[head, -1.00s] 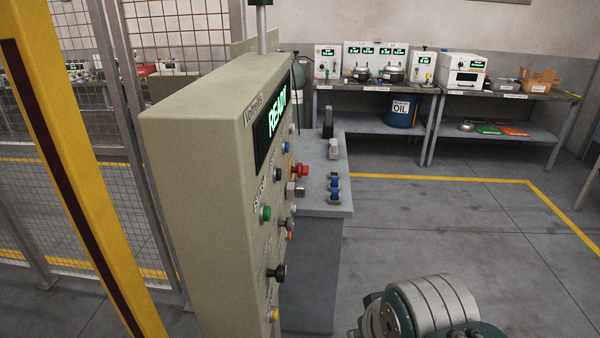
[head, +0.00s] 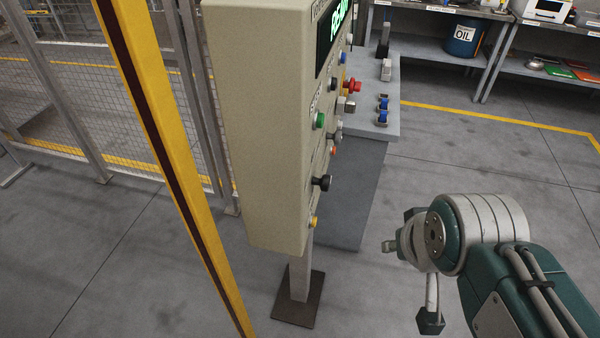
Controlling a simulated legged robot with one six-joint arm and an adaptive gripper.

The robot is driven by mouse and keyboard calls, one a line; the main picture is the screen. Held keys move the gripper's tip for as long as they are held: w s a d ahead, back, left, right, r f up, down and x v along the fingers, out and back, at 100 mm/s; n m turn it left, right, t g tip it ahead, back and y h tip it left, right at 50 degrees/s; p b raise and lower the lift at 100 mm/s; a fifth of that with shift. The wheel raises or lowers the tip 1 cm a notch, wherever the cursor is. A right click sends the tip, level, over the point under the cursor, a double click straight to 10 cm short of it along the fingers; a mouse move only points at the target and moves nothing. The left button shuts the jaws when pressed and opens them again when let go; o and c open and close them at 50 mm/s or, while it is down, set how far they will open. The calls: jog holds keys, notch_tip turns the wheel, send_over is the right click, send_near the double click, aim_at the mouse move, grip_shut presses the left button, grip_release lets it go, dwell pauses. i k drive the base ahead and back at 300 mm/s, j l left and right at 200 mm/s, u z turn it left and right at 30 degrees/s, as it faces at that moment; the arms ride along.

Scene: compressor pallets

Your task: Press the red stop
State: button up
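The red stop (head: 355,87) is a red mushroom-shaped button that sticks out to the right from the front face of the control panel (head: 262,130). I see the panel nearly edge-on, so its front is strongly foreshortened. My gripper (head: 408,250) is at the lower right, to the right of and below the panel in the picture, apart from the red stop. Nothing shows held in it.
A green button (head: 320,121), a black knob (head: 321,183) and a yellow button (head: 314,222) share the panel face. A grey bench (head: 378,138) with blue switches stands behind. A yellow post (head: 170,150) and mesh fence are left. Floor at right is open.

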aim_at(350, 85)
jog(key=i+l+u, duration=0.15)
jog(key=i+l, duration=0.2)
jog(key=i+l+u, duration=0.1)
jog(key=i+l, duration=0.25)
jog(key=i, duration=0.2)
